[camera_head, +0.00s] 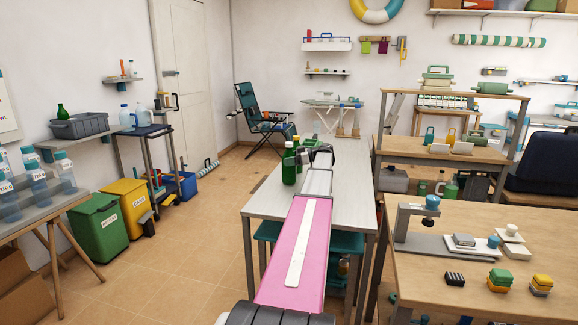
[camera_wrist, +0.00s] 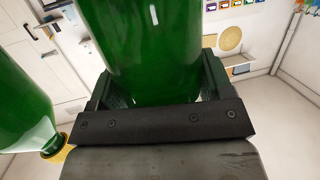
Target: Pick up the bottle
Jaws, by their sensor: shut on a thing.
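A green bottle (camera_wrist: 152,45) fills the middle of the wrist view, between the two dark fingers of my gripper (camera_wrist: 157,85). The gripper is shut on it. A second green bottle (camera_wrist: 20,105) is close by at the left of the wrist view, apart from the fingers, with a yellow part at its lower end. In the head view a green bottle (camera_head: 289,166) shows just left of my gripper (camera_head: 318,155), at the far end of the white table (camera_head: 262,207). My gripper and arm hide much of the held bottle there, and I cannot tell whether its base touches the table.
A wooden workbench (camera_head: 430,285) with blocks and a device stands at the right. Behind it is another bench (camera_head: 400,147). A green bin (camera_head: 100,228) and a yellow bin (camera_head: 128,205) stand at the left. The tiled floor between the bins and the white table is clear.

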